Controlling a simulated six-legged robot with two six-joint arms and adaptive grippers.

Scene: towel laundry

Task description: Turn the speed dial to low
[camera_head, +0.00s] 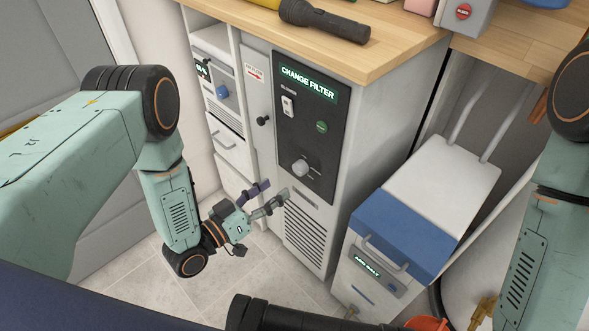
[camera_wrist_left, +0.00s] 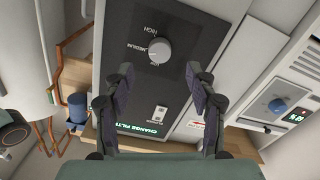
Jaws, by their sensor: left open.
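The speed dial (camera_head: 300,168) is a pale round knob low on the dark panel (camera_head: 321,150) of the cabinet under the "CHANGE FILTER" sign (camera_head: 308,82). In the left wrist view, which is turned over, the dial (camera_wrist_left: 160,50) has HIGH and MEDIUM printed beside it. Its pointer is too small to read surely. My left gripper (camera_head: 272,191) is open and empty, just below and left of the dial in the head view. In the wrist view its fingers (camera_wrist_left: 160,72) are spread apart, with the dial beyond and between them. They look clear of it. My right gripper is out of view.
A white rocker switch (camera_head: 288,106) and a green button (camera_head: 322,127) share the panel. A small black knob (camera_head: 263,121) sticks out left of it. A blue-and-white bin (camera_head: 400,232) stands to the right. A flashlight (camera_head: 325,20) lies on the wooden counter (camera_head: 400,40).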

